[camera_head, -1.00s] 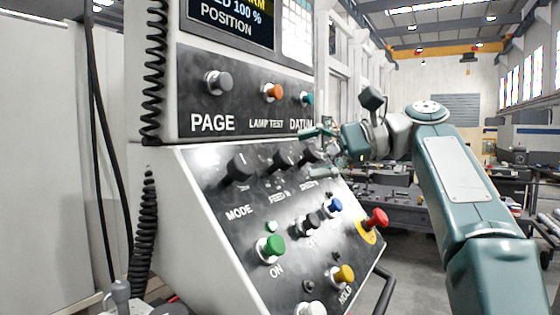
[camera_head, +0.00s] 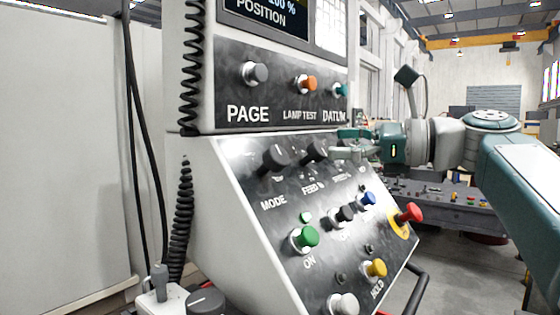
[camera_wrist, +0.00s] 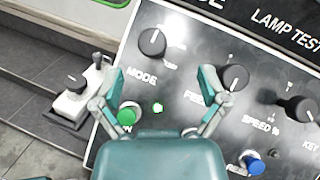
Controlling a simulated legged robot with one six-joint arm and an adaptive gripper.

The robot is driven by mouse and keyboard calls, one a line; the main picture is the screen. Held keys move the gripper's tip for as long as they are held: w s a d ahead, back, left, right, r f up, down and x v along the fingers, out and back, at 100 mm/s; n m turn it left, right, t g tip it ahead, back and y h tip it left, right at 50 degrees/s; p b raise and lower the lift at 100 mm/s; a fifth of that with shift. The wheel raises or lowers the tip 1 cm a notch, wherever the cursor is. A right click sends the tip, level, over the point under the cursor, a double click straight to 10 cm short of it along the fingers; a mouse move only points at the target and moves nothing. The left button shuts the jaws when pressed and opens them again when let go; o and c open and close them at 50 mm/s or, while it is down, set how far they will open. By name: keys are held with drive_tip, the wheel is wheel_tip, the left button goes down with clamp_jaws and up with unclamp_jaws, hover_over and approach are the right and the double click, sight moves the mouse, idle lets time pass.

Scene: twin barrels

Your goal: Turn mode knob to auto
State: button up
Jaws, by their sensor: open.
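The mode knob (camera_head: 274,159) is a black rotary knob at the upper left of the sloped control panel (camera_head: 235,195), above the MODE label. In the wrist view my gripper (camera_wrist: 165,95) is open and empty, apart from the mode knob.
The feed knob (camera_wrist: 234,78) and speed knob (camera_wrist: 302,109) are right of the mode knob. A green ON button (camera_head: 306,237), blue button (camera_head: 367,199), yellow HOLD button (camera_head: 375,268) and red stop button (camera_head: 409,213) project from the panel. A coiled cable (camera_head: 183,215) hangs at left.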

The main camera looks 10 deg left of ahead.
sight(286, 162)
drive_tip(key=a+f+m+t, duration=0.1)
drive_tip(key=a+m, duration=0.1)
drive_tip(key=a, duration=0.1)
drive_tip(key=w+a+f+m+t, duration=0.1)
drive_tip(key=a, duration=0.2)
drive_tip(key=w+a+f+m+t, duration=0.1)
drive_tip(key=a+m, duration=0.1)
drive_tip(key=a, duration=0.2)
drive_tip(key=shift+w+f+m+h, duration=0.2)
drive_tip(key=shift+f+m+h, duration=0.05)
drive_tip(key=shift+m+h, duration=0.05)
drive_tip(key=shift+d, duration=0.1)
drive_tip(key=c, duration=1.1)
